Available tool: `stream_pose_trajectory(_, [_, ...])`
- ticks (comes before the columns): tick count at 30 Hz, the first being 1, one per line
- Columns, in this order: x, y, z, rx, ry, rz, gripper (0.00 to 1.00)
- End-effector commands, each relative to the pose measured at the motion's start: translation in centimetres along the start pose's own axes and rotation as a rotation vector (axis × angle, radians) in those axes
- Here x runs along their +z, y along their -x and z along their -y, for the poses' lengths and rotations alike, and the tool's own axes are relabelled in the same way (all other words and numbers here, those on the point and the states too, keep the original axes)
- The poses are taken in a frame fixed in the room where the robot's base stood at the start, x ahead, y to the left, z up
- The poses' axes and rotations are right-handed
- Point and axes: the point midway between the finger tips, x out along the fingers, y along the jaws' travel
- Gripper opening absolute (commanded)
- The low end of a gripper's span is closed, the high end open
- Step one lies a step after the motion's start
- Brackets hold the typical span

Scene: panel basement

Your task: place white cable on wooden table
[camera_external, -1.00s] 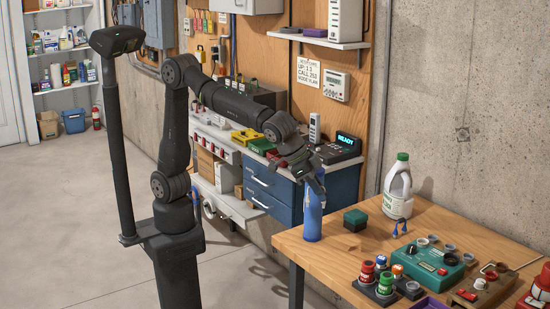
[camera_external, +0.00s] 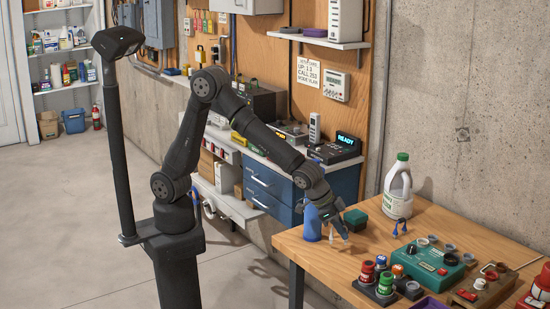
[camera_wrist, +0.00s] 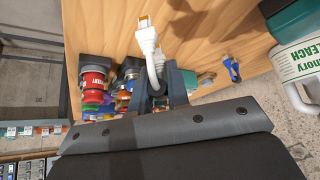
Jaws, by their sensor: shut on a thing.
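The white cable (camera_wrist: 149,40) with a metal-tipped plug is between the fingers of my gripper (camera_wrist: 168,88) in the wrist view, its plug end sticking out past them. In the external view my gripper (camera_external: 342,232) points down over the left part of the wooden table (camera_external: 300,247), and a small white piece of the cable (camera_external: 331,231) shows beside the fingers. The gripper is shut on the cable. The table also fills the upper middle of the wrist view (camera_wrist: 105,25). Whether the cable touches the tabletop cannot be told.
A blue bottle (camera_external: 312,224) stands left of my gripper, and a green box (camera_external: 355,219) is just behind it. A white jug (camera_external: 398,188) and a blue cable (camera_external: 402,227) are to the right. Red and green jars (camera_external: 381,270) and a teal device (camera_external: 432,267) stand nearer the front.

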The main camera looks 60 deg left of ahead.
Motion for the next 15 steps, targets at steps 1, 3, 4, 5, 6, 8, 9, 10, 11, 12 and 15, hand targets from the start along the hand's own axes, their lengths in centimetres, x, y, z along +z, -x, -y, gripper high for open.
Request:
stream_pose_trajectory(1, [-0.2, -0.6, 0.6, -0.001, 0.002, 0.001, 0.00])
stream_pose_trajectory(3, [-0.3, -1.1, 0.9, -0.001, 0.001, 0.001, 0.00])
stream_pose_trajectory(4, [-0.3, -1.2, 1.1, -0.001, 0.000, 0.001, 0.00])
stream_pose_trajectory(5, [-0.3, -1.3, 1.1, -0.001, 0.000, 0.000, 0.00])
stream_pose_trajectory(6, [-0.3, -1.5, 1.2, 0.000, -0.001, 0.000, 0.00])
stream_pose_trajectory(8, [-0.1, -1.9, 1.2, 0.000, -0.001, 0.001, 0.00])
stream_pose_trajectory(9, [0.2, -2.3, 1.2, 0.000, -0.001, 0.002, 0.00])
stream_pose_trajectory(10, [0.5, -2.6, 1.2, -0.001, -0.001, 0.003, 0.00])
stream_pose_trajectory(11, [0.7, -3.0, 1.2, -0.001, -0.002, 0.003, 0.00])
stream_pose_trajectory(12, [1.1, -3.6, 1.2, -0.001, -0.002, 0.003, 0.00])
stream_pose_trajectory(15, [1.8, -4.6, 1.2, 0.000, -0.002, 0.002, 0.00])
